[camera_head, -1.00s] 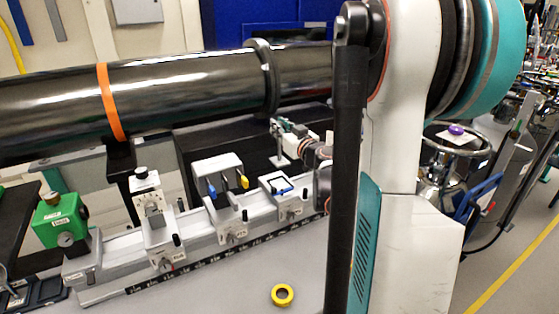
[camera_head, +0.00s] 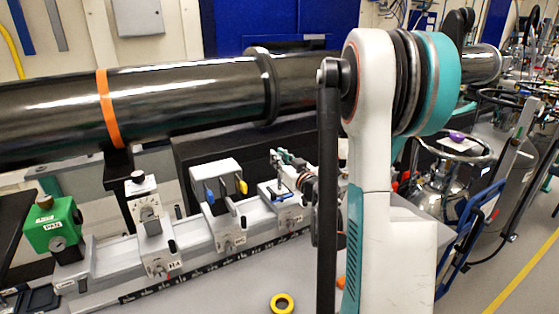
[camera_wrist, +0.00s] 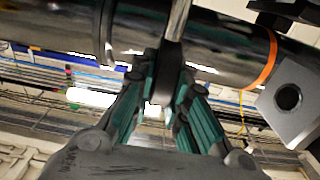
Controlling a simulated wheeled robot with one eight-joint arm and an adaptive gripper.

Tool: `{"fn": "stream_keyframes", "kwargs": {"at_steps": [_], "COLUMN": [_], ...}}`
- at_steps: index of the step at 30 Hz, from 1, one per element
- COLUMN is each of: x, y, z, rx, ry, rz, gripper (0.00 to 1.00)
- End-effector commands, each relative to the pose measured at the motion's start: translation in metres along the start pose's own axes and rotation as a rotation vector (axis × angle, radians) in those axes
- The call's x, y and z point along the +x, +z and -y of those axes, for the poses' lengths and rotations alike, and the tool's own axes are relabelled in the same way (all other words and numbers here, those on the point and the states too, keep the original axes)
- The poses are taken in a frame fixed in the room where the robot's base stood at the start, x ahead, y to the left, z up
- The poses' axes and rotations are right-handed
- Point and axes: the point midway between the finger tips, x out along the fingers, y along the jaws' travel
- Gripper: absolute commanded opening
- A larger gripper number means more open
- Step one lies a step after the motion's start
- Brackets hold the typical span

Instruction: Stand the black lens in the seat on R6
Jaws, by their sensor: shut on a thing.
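My gripper (camera_head: 288,163) shows small in the head view, above the rightmost carriage (camera_head: 290,221) on the white rail. In the wrist view its teal-padded fingers (camera_wrist: 166,95) are closed on the black lens (camera_wrist: 170,62), a dark rounded piece. A silver post (camera_wrist: 179,18) runs from the lens to the top edge. In the head view the post (camera_head: 277,174) points down over the carriage's blue-marked top. I cannot tell whether it touches the seat. The carriage's label is too small to read, so R6 is not certain.
A large black tube (camera_head: 190,100) runs behind. A green box (camera_head: 53,230) stands left. A yellow ring (camera_head: 282,303) lies on the bench.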

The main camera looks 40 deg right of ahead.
Motion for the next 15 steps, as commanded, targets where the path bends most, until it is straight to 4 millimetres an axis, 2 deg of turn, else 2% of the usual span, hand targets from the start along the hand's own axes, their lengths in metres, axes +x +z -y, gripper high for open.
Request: {"fn": "stream_keyframes", "kwargs": {"at_steps": [3, 4, 6, 15], "x": [0.0001, 0.0000, 0.0001, 0.0001], "y": [0.0040, 0.0031, 0.0025, 0.0021], "z": [0.0000, 0.0000, 0.0000, 0.0000], "rx": [0.000, 0.000, 0.000, 0.000], "ry": [0.000, 0.000, 0.000, 0.000], "rz": [0.000, 0.000, 0.000, 0.000], "gripper": [0.00, 0.21, 0.35, 0.35]}}
